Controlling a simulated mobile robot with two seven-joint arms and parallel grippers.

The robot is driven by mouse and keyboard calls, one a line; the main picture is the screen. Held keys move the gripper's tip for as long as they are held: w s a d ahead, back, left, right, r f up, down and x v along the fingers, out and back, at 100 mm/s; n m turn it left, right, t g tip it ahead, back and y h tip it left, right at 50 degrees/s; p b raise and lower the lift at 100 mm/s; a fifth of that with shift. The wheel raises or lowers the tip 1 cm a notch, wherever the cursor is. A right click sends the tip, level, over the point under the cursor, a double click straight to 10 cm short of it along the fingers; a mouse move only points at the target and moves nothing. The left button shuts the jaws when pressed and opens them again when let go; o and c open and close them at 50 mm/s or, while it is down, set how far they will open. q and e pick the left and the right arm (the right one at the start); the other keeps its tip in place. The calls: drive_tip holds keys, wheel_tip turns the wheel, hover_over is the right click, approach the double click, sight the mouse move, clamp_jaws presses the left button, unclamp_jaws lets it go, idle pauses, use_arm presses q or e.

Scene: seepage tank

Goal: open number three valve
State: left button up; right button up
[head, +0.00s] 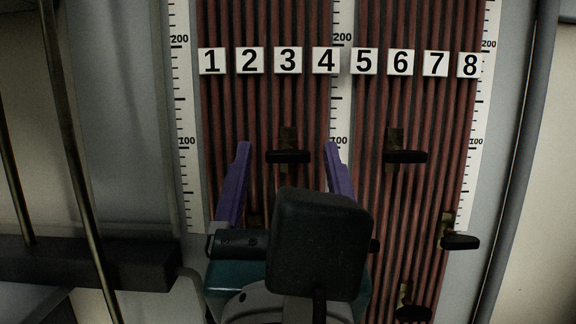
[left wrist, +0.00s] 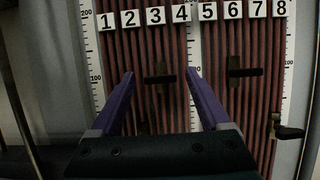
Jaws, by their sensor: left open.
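The number three valve (head: 288,157) has a black handle lying horizontally on a brass-coloured body, below the white label "3" (head: 288,60). In the left wrist view the same valve (left wrist: 160,79) shows between my fingertips. My left gripper (head: 288,147) is open, with its purple fingers spread to either side of the handle. I see no finger touching the handle, and the depth gap is hard to tell. The dark wrist housing hides the lower part of the panel. My right gripper is not in view.
Another horizontal black valve handle (head: 406,157) is right of my gripper, under label 6. Further handles sit lower right (head: 461,242) and at the bottom (head: 413,314). Red-brown vertical tubes and white scales (head: 181,120) cover the panel. Metal rods (head: 70,150) stand at left.

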use_arm(q)
drive_tip(key=shift+c, duration=0.3)
clamp_jaws()
drive_tip(key=n+y+b, duration=0.1)
drive_tip(key=b, duration=0.1)
drive_tip(key=n+y+b, duration=0.1)
drive_tip(key=n+b, duration=0.3)
drive_tip(key=shift+d+f+y+b, duration=0.1)
drive_tip(key=shift+f+y+b, duration=0.2)
drive_tip(key=shift+f+y, duration=0.1)
drive_tip(key=shift+r+n+y, duration=0.3)
drive_tip(key=shift+r+n, duration=0.05)
drive_tip(key=shift+n, duration=0.35)
drive_tip(key=shift+r, duration=0.1)
drive_tip(key=shift+o, duration=0.3)
unclamp_jaws()
